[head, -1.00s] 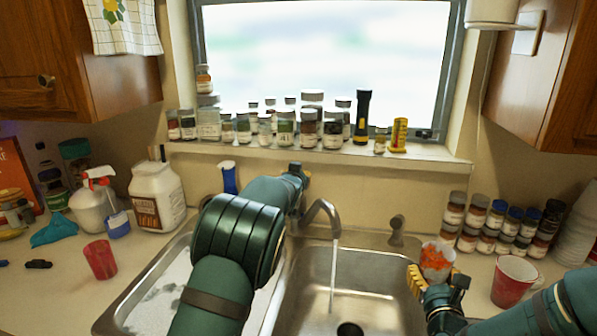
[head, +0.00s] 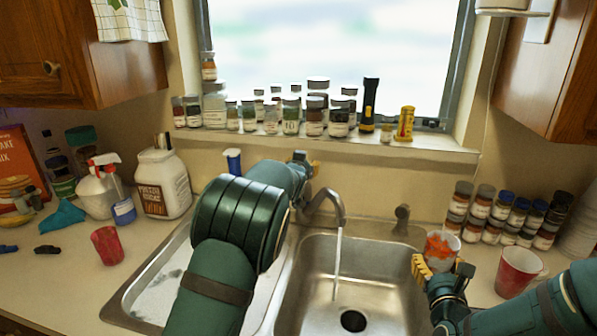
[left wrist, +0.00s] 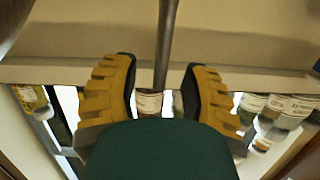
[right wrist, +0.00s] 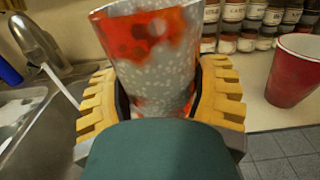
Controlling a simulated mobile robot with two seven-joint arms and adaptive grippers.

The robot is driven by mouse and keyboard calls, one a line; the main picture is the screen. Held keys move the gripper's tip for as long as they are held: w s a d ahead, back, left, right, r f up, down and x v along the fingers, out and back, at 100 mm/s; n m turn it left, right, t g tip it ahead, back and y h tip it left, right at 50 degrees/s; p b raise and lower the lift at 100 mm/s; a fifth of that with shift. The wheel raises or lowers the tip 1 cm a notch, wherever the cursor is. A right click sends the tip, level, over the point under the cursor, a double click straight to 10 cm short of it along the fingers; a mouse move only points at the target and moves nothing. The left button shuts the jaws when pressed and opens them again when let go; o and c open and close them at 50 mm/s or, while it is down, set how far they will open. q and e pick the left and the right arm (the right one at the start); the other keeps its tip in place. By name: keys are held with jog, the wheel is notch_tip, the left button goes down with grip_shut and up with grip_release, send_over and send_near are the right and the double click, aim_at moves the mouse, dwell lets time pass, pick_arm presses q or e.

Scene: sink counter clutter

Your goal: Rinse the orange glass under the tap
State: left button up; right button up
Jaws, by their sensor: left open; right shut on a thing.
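The orange glass (head: 441,246), clear with orange-red patches, is in my right gripper (head: 436,270), which is shut on it. In the right wrist view the glass (right wrist: 155,60) stands mouth up between the yellow fingers, speckled with pale spots. It is by the sink's right rim, apart from the water. The tap (head: 325,203) is running; its stream (head: 338,255) falls into the right basin (head: 375,280). My left gripper (left wrist: 160,80) is open behind the tap, with a thin grey metal bar (left wrist: 166,45) between its fingers. My left forearm hides part of the sink in the head view.
A red cup (head: 518,270) stands right of my right gripper, near stacked spice jars (head: 500,215). Jars and a flashlight (head: 369,105) line the windowsill. A red tumbler (head: 107,246), spray bottle and white jug (head: 162,185) stand on the left counter. The right basin looks empty.

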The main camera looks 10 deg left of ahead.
pick_arm(q)
jog(key=v, duration=1)
jog(key=shift+s, duration=0.25)
jog(key=shift+r, duration=0.2)
